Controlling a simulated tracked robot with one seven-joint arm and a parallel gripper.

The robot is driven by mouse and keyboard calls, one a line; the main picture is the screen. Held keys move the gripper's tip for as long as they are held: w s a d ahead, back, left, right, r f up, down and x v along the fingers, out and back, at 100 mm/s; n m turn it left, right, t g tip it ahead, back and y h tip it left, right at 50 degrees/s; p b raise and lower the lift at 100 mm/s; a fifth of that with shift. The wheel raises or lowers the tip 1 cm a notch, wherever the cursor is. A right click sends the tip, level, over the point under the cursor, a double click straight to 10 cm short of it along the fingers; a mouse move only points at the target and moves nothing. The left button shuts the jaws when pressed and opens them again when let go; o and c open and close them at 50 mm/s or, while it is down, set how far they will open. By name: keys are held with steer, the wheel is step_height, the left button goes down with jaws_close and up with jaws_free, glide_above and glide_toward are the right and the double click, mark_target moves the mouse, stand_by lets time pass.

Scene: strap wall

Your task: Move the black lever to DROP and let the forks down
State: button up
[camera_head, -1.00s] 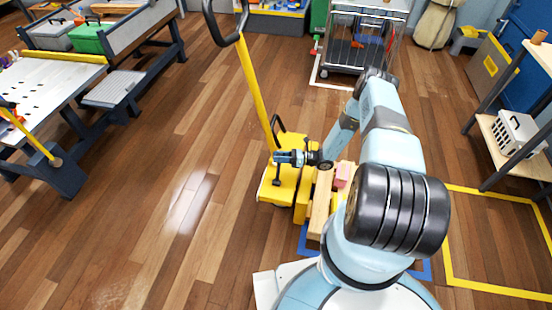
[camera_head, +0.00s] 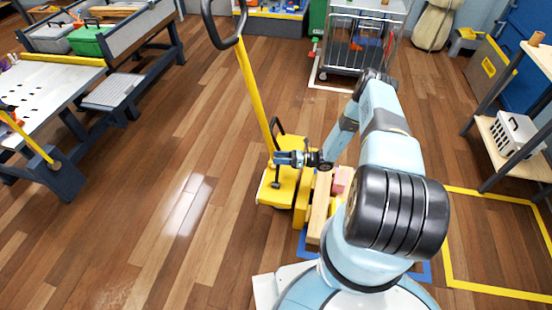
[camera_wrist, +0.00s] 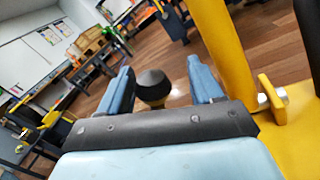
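The yellow pallet truck (camera_head: 280,191) stands on the floor at the centre of the head view, with a tall tiller rising from it. In the wrist view the black lever's round knob (camera_wrist: 153,84) lies between my gripper's two blue fingers (camera_wrist: 160,88), with a gap on both sides. My gripper is open and not closed on the knob. In the head view my gripper (camera_head: 279,158) is over the truck body, and a small black knob (camera_head: 276,185) shows just below it. The lever's markings cannot be read. The forks are mostly hidden under a wooden load.
The wooden pallet load (camera_head: 319,208) with a pink block sits beside the truck's body. The yellow tiller (camera_head: 254,88) rises close to my gripper. A wire cart (camera_head: 362,45) stands behind, and a shelf (camera_head: 520,150) at right. Floor to the left is clear.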

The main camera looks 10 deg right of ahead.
steer(key=shift+s+d, duration=0.1)
steer(key=v, duration=1.3)
steer(key=shift+d, duration=0.3)
steer(key=shift+f, duration=0.1)
